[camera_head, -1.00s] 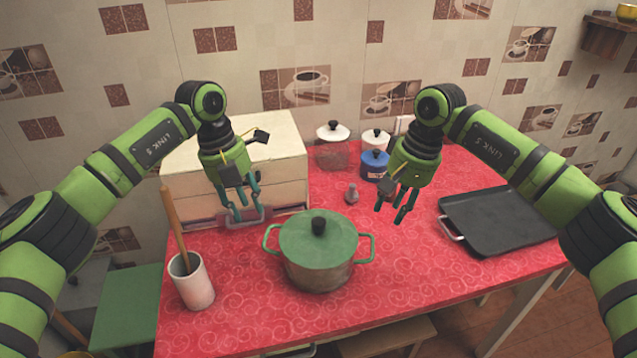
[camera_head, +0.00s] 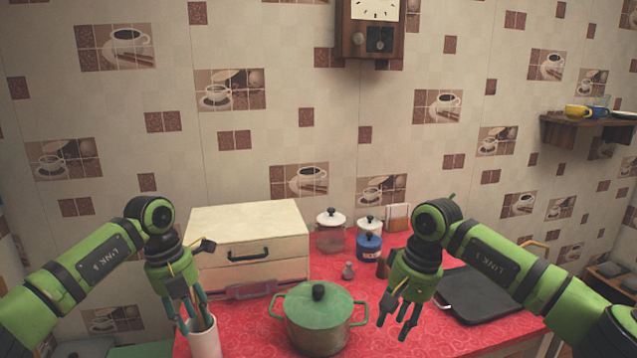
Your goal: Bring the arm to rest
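My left gripper (camera_head: 191,322) points down at the left, in front of the white cup's upper part in the picture. Its fingers look apart, with no held thing visible; whether they touch the wooden utensil in the cup cannot be told. My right gripper (camera_head: 396,326) points down to the right of the pot. Its fingers are spread and empty. Both arms are bent, with the hands hanging over the red counter (camera_head: 268,333).
A green-lidded pot (camera_head: 318,312) stands between the grippers. A white cup (camera_head: 206,344) is at left. A cream bread box (camera_head: 248,238), several lidded jars (camera_head: 331,232) and a black pan (camera_head: 485,294) stand behind. A wall shelf (camera_head: 583,131) is at right.

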